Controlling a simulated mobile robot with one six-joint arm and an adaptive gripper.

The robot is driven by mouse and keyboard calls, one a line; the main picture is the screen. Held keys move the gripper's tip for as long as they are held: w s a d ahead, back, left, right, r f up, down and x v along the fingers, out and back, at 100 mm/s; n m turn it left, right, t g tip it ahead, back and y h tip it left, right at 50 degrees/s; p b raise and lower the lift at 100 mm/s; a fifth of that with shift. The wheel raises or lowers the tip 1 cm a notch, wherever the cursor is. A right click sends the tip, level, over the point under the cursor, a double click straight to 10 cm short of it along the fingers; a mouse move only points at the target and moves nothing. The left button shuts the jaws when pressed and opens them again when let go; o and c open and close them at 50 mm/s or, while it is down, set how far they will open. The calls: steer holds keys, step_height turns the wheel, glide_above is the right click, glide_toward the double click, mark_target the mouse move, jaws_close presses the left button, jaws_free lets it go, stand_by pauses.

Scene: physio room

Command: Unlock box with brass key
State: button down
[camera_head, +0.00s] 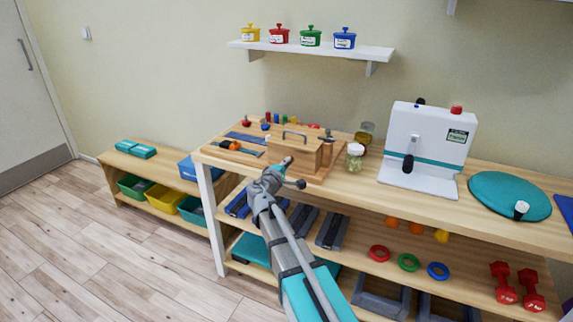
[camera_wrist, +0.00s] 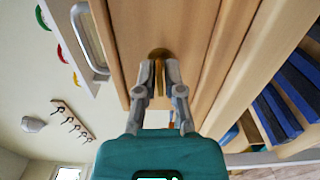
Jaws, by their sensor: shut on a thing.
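The wooden box (camera_head: 304,153) stands on the bench top with a metal handle on its lid. Its front panel fills much of the wrist view (camera_wrist: 203,38), with a round brass lock plate (camera_wrist: 158,53) in it. My gripper (camera_head: 285,163) is at the box's front; it also shows in the wrist view (camera_wrist: 160,78). Its fingers are shut on the brass key (camera_wrist: 159,75), which points at the lock plate and meets it. The fingers hide part of the key, and I cannot tell how deep its tip sits. The key cannot be made out in the head view.
A glass jar (camera_head: 355,157) stands just right of the box. A white machine (camera_head: 428,148) and a teal disc (camera_head: 509,195) are farther right on the bench. A tool tray (camera_head: 233,147) lies left of the box. The shelf below holds coloured rings and red dumbbells.

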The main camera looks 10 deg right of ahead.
steer(key=shift+w, duration=0.1)
steer(key=c, duration=0.8)
jaws_free()
steer(key=v, duration=1.2)
